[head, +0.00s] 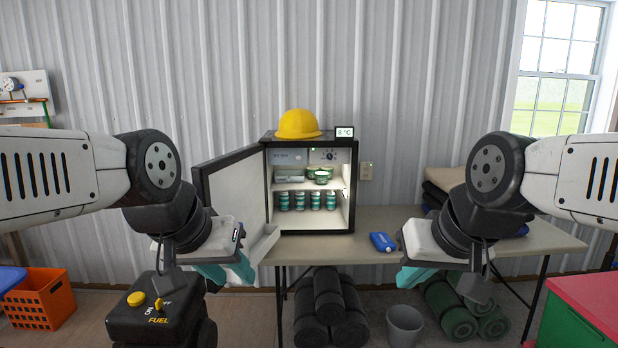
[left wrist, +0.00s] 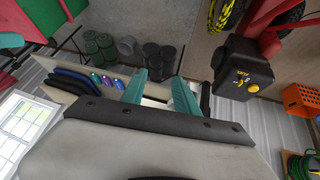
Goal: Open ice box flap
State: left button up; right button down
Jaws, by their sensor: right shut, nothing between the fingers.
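A small black-edged fridge (head: 268,215) stands on the table with its door (head: 232,195) swung open to the left. The white ice box flap (head: 287,157) is at the top left inside and looks shut; its lettering is too small to read. My left gripper (head: 230,274) is in front of and below the open door, apart from the flap. Its teal fingers are spread and empty in the left wrist view (left wrist: 159,84). My right gripper (head: 415,276) is shut and empty, low in front of the table, right of the fridge.
Green bowls (head: 318,173) and several cans (head: 307,201) stand inside the fridge. A yellow helmet (head: 298,124) and small display (head: 344,132) are on top. A blue item (head: 382,242) lies on the table (head: 335,250). A black fuel can (head: 155,312) is below my left gripper.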

aim_at(276, 156)
jog(key=i+l, duration=0.35)
jog(key=i, duration=0.25)
jog(key=i+l+u, duration=0.1)
jog(key=i+l, duration=0.25)
jog(key=i, duration=0.25)
jog(key=i+l+u, duration=0.1)
jog(key=i+l, duration=0.3)
jog(key=i, duration=0.2)
